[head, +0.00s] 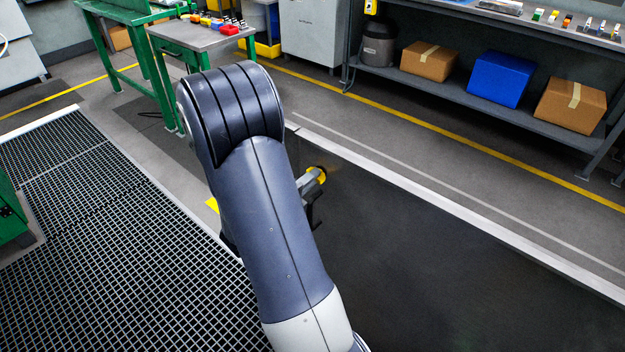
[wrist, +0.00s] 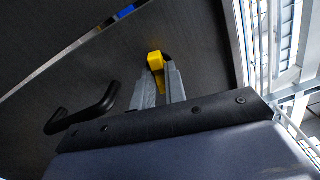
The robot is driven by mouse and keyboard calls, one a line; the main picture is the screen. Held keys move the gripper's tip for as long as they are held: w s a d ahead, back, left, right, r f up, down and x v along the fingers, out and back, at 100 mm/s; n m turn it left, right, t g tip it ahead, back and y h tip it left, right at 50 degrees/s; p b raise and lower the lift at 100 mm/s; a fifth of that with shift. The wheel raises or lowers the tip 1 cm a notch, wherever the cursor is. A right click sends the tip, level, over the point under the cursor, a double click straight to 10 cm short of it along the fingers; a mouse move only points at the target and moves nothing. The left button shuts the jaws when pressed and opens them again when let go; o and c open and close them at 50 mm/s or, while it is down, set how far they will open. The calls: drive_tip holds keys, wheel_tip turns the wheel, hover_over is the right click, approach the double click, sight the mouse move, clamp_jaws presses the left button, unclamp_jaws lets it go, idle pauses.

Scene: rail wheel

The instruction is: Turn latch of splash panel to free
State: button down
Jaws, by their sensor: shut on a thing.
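The splash panel (head: 430,260) is a large dark flat sheet at the lower right of the head view, and it fills much of the wrist view (wrist: 110,55). A yellow latch (wrist: 155,60) stands on it. The two grey fingers of my gripper (wrist: 160,82) are shut on the latch from either side. In the head view the yellow latch (head: 318,172) shows just past my arm, with the gripper's fingers (head: 312,181) at it. The arm hides much of the gripper there. A black bar handle (wrist: 85,112) lies left of the fingers in the wrist view.
A pale rail edge (head: 450,225) runs along the panel's far side. Black grating (head: 110,220) covers the floor at left. A green-legged table (head: 200,38) stands behind my arm. A shelf at the back right holds cardboard boxes (head: 428,60) and a blue box (head: 502,78).

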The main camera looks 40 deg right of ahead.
drive_tip(key=shift+m+b, duration=0.6)
drive_tip(key=shift+m, duration=0.8)
drive_tip(key=shift+f+m+b, duration=0.2)
drive_tip(key=shift+m+b, duration=0.6)
drive_tip(key=shift+m, duration=0.2)
drive_tip(key=shift+r+m+b, duration=0.15)
drive_tip(key=shift+m+b, duration=0.65)
drive_tip(key=shift+m, duration=0.4)
